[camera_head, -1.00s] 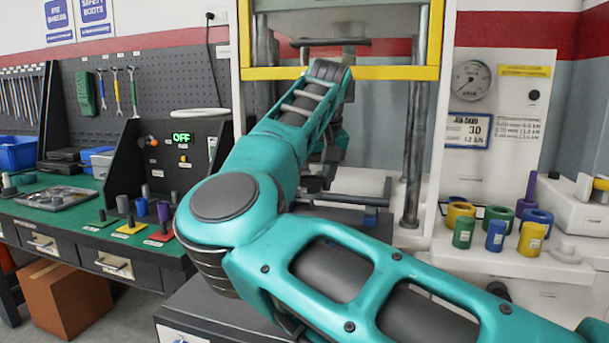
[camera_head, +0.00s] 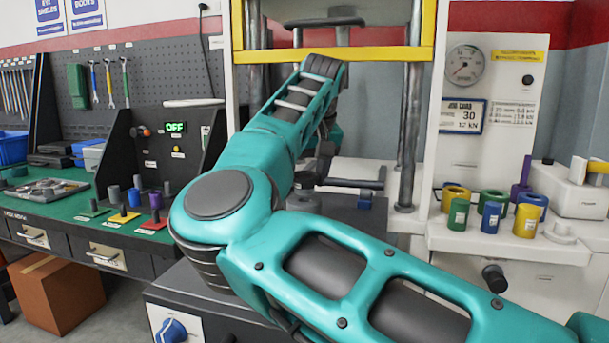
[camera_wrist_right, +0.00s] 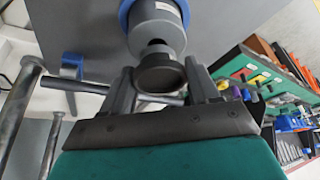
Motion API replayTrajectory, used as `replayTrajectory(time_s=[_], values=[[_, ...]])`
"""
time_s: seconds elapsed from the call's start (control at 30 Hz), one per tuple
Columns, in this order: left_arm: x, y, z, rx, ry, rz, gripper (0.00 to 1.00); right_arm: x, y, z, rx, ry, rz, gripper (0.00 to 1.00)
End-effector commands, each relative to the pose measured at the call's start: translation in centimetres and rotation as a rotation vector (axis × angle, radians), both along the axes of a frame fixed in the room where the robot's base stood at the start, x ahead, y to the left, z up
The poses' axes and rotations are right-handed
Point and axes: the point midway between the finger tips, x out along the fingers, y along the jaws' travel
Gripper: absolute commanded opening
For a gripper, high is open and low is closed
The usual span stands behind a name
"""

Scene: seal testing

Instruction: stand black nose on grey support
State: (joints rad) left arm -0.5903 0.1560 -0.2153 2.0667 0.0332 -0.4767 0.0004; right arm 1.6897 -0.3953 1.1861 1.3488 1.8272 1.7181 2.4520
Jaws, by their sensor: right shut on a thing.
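In the right wrist view my right gripper (camera_wrist_right: 161,70) is shut on a round black piece, which I take to be the black nose (camera_wrist_right: 160,80). Just beyond it, in line with it, is a grey cylinder (camera_wrist_right: 150,38) with a white label, possibly the grey support. A blue ring (camera_wrist_right: 181,8) shows around its far part. I cannot tell whether the black piece touches the cylinder. In the head view my teal right arm hides the gripper's fingers and the held piece. My left gripper is not in view.
The press's yellow crossbar (camera_head: 335,54) and metal column (camera_head: 409,130) stand close to my right arm. Yellow, green and blue rings (camera_head: 490,217) crowd the right shelf. Small pegs on coloured plates (camera_head: 124,217) stand on the green bench (camera_head: 52,205) at left.

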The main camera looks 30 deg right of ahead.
Motion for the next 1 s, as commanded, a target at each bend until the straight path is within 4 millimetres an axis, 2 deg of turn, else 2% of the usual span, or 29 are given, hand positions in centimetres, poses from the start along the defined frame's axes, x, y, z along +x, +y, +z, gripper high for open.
replayTrajectory(time_s=[0.27, 1.0], values=[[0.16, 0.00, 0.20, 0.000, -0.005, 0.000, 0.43, 0.00, 0.00, -0.77, -0.001, -0.001, 0.001, 0.18], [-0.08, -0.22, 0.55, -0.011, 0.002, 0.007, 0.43, 0.03, 0.03, -0.78, -0.001, -0.002, 0.001, 0.18]])
